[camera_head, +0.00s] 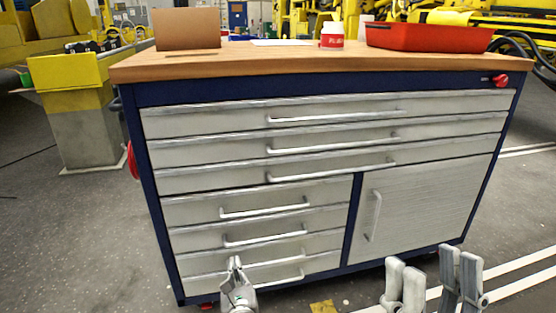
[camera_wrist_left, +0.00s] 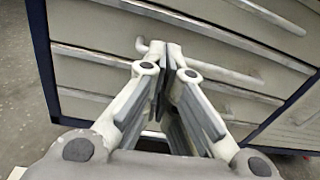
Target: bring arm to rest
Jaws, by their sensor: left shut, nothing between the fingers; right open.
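My left gripper (camera_head: 235,264) is low in front of the workbench's lower left drawers in the head view. It is shut and empty; its fingers meet in the left wrist view (camera_wrist_left: 165,60), with drawer fronts and a handle behind them. My right gripper (camera_head: 431,262) is at the bottom right of the head view, with its fingers spread wide apart and nothing between them. It stands in front of the bench's lower right corner and the floor. Most of both arms is out of view.
A blue workbench with grey drawers and a cabinet door (camera_head: 425,212) fills the middle. On its wooden top (camera_head: 270,58) are a brown box (camera_head: 187,29), a red-and-white jar (camera_head: 332,36) and a red tray (camera_head: 428,38). Open floor (camera_head: 80,230) lies to the left.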

